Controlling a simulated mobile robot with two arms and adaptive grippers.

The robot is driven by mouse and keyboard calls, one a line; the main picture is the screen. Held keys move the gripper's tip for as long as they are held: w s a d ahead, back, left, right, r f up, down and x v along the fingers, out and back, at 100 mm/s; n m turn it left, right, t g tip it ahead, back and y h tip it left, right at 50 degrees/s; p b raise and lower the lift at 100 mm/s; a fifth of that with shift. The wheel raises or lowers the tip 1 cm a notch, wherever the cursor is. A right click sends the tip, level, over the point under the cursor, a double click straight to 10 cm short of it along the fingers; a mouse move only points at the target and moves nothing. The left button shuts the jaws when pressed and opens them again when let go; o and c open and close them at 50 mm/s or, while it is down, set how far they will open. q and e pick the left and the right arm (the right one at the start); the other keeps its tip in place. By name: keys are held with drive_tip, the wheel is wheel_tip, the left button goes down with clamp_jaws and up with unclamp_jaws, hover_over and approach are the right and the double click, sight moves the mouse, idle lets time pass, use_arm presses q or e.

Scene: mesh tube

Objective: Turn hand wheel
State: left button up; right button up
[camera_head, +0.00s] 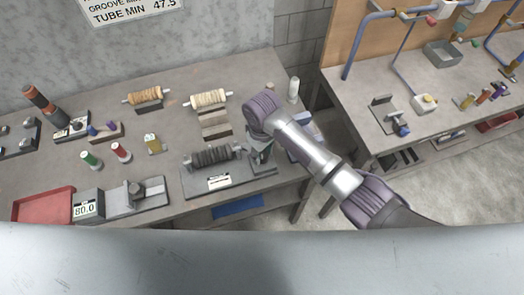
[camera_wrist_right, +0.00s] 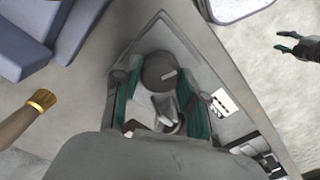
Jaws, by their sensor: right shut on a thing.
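A bench machine (camera_head: 213,156) with a ribbed dark roller sits on a grey base with a white label, at the front right of the left table. My right gripper (camera_head: 262,157) reaches down to its right end, partly hidden by my arm. In the right wrist view, my right gripper (camera_wrist_right: 160,112) has teal fingers on both sides of a grey part. A round dark grey disc (camera_wrist_right: 158,72), which looks like the hand wheel, shows just beyond the fingers. The exact contact is hard to see. What looks like my left gripper (camera_wrist_right: 290,43), teal-tipped with fingers apart, shows at the upper right.
Wound rolls (camera_head: 208,98), coloured spools (camera_head: 91,159), a red tray (camera_head: 43,206) and a device reading 80.0 (camera_head: 88,209) lie on the left table. A white cylinder (camera_head: 293,90) stands near its back right. A second table (camera_head: 375,95) with blue pipes stands at the right.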

drive_tip(key=m, duration=0.3)
drive_tip(key=shift+a+r+m, duration=0.1)
drive_tip(key=shift+r+m, duration=0.05)
drive_tip(key=shift+m, duration=0.15)
drive_tip(key=m, duration=0.4)
drive_tip(key=shift+w+m, duration=0.1)
drive_tip(key=shift+m, duration=0.3)
drive_tip(key=o, duration=0.9)
drive_tip(key=shift+o, duration=1.2)
